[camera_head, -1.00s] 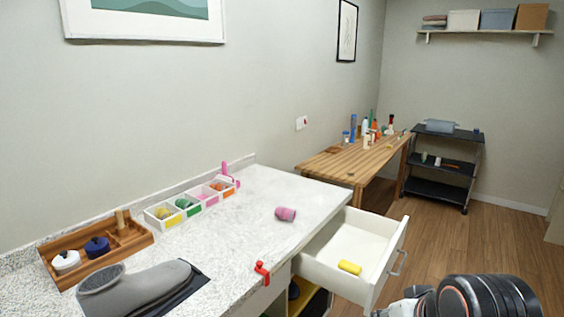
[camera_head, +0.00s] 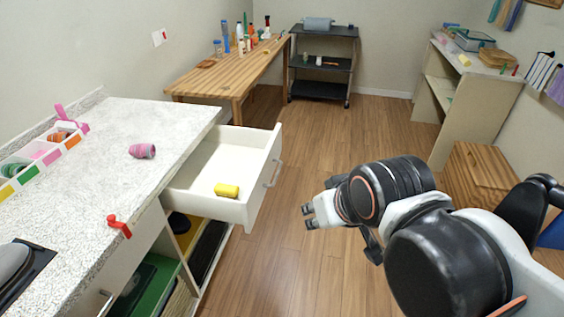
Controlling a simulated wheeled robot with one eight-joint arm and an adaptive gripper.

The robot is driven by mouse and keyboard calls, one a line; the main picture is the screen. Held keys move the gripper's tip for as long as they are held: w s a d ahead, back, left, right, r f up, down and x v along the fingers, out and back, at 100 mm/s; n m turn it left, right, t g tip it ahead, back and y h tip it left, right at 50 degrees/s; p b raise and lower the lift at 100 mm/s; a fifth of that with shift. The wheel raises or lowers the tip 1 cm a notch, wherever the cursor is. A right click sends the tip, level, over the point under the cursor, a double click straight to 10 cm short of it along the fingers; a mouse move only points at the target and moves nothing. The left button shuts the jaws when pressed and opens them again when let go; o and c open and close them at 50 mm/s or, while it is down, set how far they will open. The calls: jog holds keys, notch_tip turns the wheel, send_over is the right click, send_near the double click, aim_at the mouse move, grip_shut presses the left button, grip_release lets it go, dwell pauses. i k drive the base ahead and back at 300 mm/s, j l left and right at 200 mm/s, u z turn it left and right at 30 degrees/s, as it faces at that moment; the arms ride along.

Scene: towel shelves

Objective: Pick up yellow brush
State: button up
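A small yellow block-like thing (camera_head: 227,190), likely the yellow brush, lies in the open white drawer (camera_head: 262,190) near its front right. I cannot make out any bristles at this size. My gripper (camera_head: 306,216) is to the right of the drawer, over the wooden floor and apart from the drawer front. It points left, towards the drawer. Its fingertips look a little apart with nothing between them. Most of the drawer floor around the yellow thing is bare.
A speckled counter (camera_head: 110,150) stands left of the drawer, with a pink-grey cup (camera_head: 142,151) and a red clamp (camera_head: 119,226) on it. A wooden table (camera_head: 240,70) and a black cart (camera_head: 322,65) stand behind. Shelves (camera_head: 468,95) stand right. The middle floor is clear.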

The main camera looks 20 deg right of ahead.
aim_at(221, 189)
jog(key=u, duration=1.3)
jog(key=k+l+z, duration=0.1)
jog(key=z, duration=0.7)
jog(key=i+l, duration=0.25)
jog(key=l, duration=0.2)
jog(key=i+l, duration=0.55)
jog(key=l, duration=0.3)
jog(key=i+l, duration=0.25)
jog(key=l, duration=0.2)
jog(key=k+j+z, duration=0.15)
jog(key=j, duration=0.1)
